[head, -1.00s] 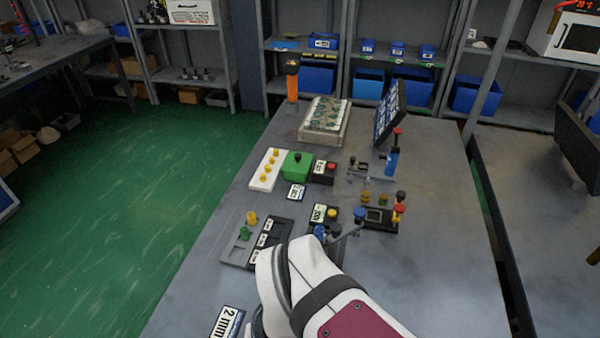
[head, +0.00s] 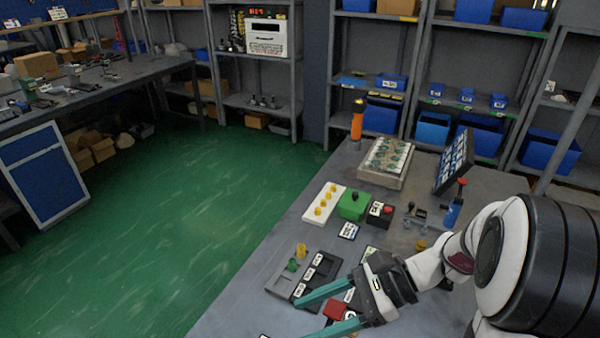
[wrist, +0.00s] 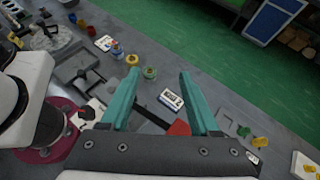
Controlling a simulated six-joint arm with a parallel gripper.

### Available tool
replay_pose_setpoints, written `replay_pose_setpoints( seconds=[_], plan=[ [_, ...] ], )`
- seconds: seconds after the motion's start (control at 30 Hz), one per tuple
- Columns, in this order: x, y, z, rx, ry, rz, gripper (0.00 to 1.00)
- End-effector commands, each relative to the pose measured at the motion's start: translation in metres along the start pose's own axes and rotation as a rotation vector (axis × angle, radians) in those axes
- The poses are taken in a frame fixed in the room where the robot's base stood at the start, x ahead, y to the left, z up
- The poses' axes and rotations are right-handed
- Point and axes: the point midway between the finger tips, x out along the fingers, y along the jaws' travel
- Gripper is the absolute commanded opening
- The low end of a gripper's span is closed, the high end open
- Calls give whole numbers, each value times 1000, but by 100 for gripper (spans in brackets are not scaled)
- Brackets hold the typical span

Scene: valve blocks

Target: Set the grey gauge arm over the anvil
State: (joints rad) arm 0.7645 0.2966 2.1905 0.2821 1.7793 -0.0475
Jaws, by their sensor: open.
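My gripper (head: 302,320) is open, its two teal fingers spread above the near part of the bench. In the wrist view its fingertips (wrist: 159,76) are apart with nothing clamped between them. A grey fixture with bar-like parts (wrist: 78,68) lies left of the fingers in the wrist view, apart from them. It may be the gauge arm and anvil, but I cannot tell the two apart. In the head view my arm hides much of that area. A red block (head: 335,309) shows between the fingers, below them.
A black-and-grey labelled tray (head: 303,276) lies just beyond the fingers. Farther back are a green box (head: 353,205), a white strip with yellow knobs (head: 323,204), an orange post (head: 357,120) and a tilted blue panel (head: 454,163). Green floor lies left of the bench.

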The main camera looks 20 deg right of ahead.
Motion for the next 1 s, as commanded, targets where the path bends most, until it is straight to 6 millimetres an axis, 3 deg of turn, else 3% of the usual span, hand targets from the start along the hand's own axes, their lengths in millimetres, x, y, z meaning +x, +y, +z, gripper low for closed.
replay_pose_setpoints(
  seconds=[0.03, 0.13, 0.2, 0.3, 0.4, 0.57, 0.8, 1.0],
  plan=[
    [-29, -28, -29, 160, -141, -163, 62],
    [-96, -62, -92, 376, -399, -487, 62],
    [-136, -60, -142, 403, -486, -666, 62],
    [-168, -39, -199, 321, -479, -824, 62],
    [-177, -26, -224, 270, -459, -891, 62],
    [-165, -43, -221, 257, -453, -896, 62],
    [-127, -97, -202, 259, -454, -891, 62],
    [-104, -131, -190, 260, -452, -892, 62]
  ],
)
